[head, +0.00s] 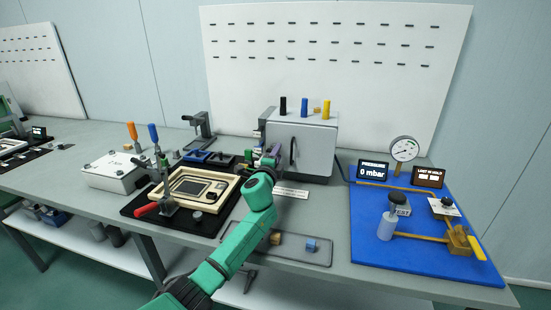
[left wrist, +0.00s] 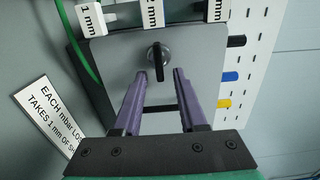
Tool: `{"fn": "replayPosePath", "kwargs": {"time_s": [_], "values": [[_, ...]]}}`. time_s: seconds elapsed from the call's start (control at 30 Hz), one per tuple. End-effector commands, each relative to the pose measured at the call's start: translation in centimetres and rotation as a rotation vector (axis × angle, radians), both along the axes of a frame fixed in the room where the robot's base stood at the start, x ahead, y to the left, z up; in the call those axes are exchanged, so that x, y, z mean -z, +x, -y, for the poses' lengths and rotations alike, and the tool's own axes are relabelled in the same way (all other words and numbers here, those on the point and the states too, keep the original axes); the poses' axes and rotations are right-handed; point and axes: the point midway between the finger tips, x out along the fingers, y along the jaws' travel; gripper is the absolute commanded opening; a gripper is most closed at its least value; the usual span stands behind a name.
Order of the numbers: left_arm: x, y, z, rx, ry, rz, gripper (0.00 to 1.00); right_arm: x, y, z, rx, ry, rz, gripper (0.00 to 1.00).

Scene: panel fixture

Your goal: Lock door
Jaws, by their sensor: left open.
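A grey cabinet with a closed-looking front door (head: 312,150) stands at the back of the bench. A dark vertical bar handle (head: 292,151) is on the door. In the left wrist view the door (left wrist: 205,70) fills the middle, with a black turn knob (left wrist: 158,55) on it. My left gripper (left wrist: 157,76) is open, its purple fingers pointing at the door. The knob shows just beyond and between the fingertips, apparently not gripped. In the head view my left gripper (head: 270,156) is in front of the door's left side and partly hidden by my arm.
Black, blue and yellow pegs (head: 304,106) stand on the cabinet. A framed tray (head: 160,194) and clamps are at left. A blue board (head: 385,249) with a gauge (head: 404,149) is at right. A shallow grey tray (head: 315,262) lies in front.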

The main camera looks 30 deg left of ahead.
Motion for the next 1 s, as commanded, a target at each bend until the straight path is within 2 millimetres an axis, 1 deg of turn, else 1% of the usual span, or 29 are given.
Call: {"fn": "replayPosePath", "kwargs": {"time_s": [0.13, 0.23, 0.37, 0.5, 0.63, 0.7, 0.77, 1.0], "values": [[0.0, -1.1, 0.3, -0.001, 0.002, -0.002, 0.41, -0.4, 0.0, 0.0, 0.000, 0.000, 0.000, 0.41], [-0.1, -2.8, 1.0, 0.001, 0.002, -0.003, 0.41, -0.8, 0.0, 0.0, 0.000, 0.000, 0.000, 0.41], [0.0, -6.0, 2.1, 0.002, 0.001, -0.004, 0.41, -1.0, 0.0, 0.0, 0.000, 0.000, -0.001, 0.41], [0.3, -9.8, 3.4, 0.001, -0.001, -0.005, 0.41, -0.9, 0.0, 0.0, 0.000, 0.000, -0.001, 0.41], [0.3, -12.5, 4.2, 0.001, -0.002, -0.005, 0.41, -0.7, 0.0, 0.0, 0.000, 0.000, -0.001, 0.41], [0.2, -13.3, 4.5, 0.000, 0.000, -0.003, 0.41, -0.7, -0.1, 0.0, 0.000, 0.000, -0.001, 0.41], [0.1, -13.6, 4.6, -0.001, 0.000, -0.002, 0.41, -0.7, -0.1, 0.0, 0.000, 0.000, -0.001, 0.41], [0.1, -13.7, 4.6, -0.001, 0.001, -0.001, 0.41, -0.7, -0.1, 0.0, 0.000, 0.000, -0.001, 0.41]]}}
